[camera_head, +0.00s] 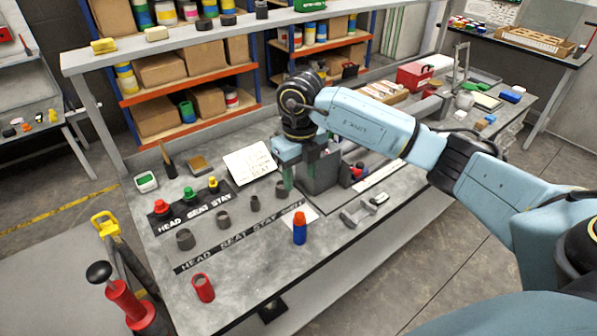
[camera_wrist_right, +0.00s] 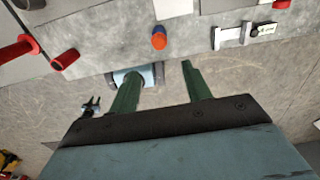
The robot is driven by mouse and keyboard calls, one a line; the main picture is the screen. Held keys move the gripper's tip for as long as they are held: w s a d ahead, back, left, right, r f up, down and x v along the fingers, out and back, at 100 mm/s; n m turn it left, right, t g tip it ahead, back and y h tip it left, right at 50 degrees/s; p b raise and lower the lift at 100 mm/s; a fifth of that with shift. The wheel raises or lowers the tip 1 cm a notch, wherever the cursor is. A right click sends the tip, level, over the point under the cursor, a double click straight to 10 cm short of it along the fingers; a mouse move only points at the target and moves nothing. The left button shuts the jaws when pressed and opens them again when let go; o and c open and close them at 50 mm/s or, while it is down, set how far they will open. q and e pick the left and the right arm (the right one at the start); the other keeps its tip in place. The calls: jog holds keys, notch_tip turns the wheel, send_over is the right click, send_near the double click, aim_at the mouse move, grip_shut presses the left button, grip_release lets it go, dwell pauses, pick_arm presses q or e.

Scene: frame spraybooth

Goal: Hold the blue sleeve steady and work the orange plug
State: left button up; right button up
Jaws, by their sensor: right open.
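A blue sleeve (camera_head: 300,236) stands upright on the grey bench near its front edge, with an orange plug (camera_head: 300,218) in its top. I do not make out my left gripper.
Grey sleeves (camera_head: 185,238) and red, green and yellow plugs (camera_head: 188,193) stand in rows beside label strips. A metal clamp-like tool (camera_head: 365,208) lies right of the blue sleeve. Bare bench lies left of the blue sleeve.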

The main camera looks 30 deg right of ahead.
aim_at(300, 214)
notch_tip(300, 214, down, 13)
jog(key=shift+f+p, duration=0.1)
jog(key=shift+p, duration=0.65)
jog(key=c, duration=0.9)
jog(key=o, duration=1)
